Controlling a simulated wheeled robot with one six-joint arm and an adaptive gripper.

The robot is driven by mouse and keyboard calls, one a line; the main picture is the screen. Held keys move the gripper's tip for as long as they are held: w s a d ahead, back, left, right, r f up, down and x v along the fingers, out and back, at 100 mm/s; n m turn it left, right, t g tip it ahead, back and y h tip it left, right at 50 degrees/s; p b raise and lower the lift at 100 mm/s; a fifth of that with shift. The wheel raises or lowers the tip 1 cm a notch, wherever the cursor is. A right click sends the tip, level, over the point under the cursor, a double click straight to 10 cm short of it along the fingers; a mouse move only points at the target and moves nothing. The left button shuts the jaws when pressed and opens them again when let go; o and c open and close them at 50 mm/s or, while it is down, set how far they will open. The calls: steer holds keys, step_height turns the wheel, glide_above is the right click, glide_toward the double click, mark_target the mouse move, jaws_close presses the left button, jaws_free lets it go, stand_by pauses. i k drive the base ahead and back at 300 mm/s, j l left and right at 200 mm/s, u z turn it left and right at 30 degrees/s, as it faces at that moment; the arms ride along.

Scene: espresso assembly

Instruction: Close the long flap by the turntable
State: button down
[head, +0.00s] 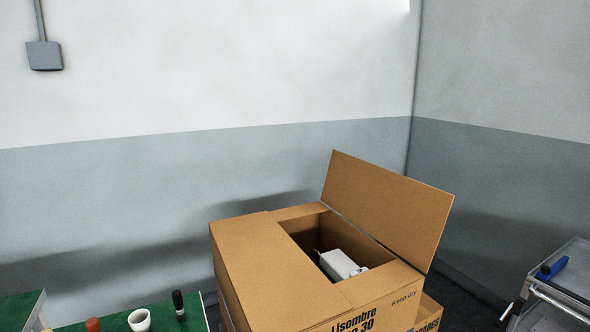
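An open cardboard box (235,290) stands in the lower middle of the head view. One long flap (388,208) stands up and leans outward on its right side. The other long flap (262,258) lies flat over the left part of the top. The short far flap (299,211) and short near flap (388,284) also look folded in. Between them an opening remains, and a white object (340,264) shows inside. I cannot see a turntable, and the box's base is out of frame. My gripper is not in view.
Another cardboard box (430,313) shows low behind the right corner. A green-topped table at the left (112,322) holds a white cup (140,321) and a dark-topped item (178,302). A grey cart (574,284) with a blue tool (551,268) stands right. Walls close the back.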

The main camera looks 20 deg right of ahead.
mark_target(408, 216)
steer(key=z, duration=0.75)
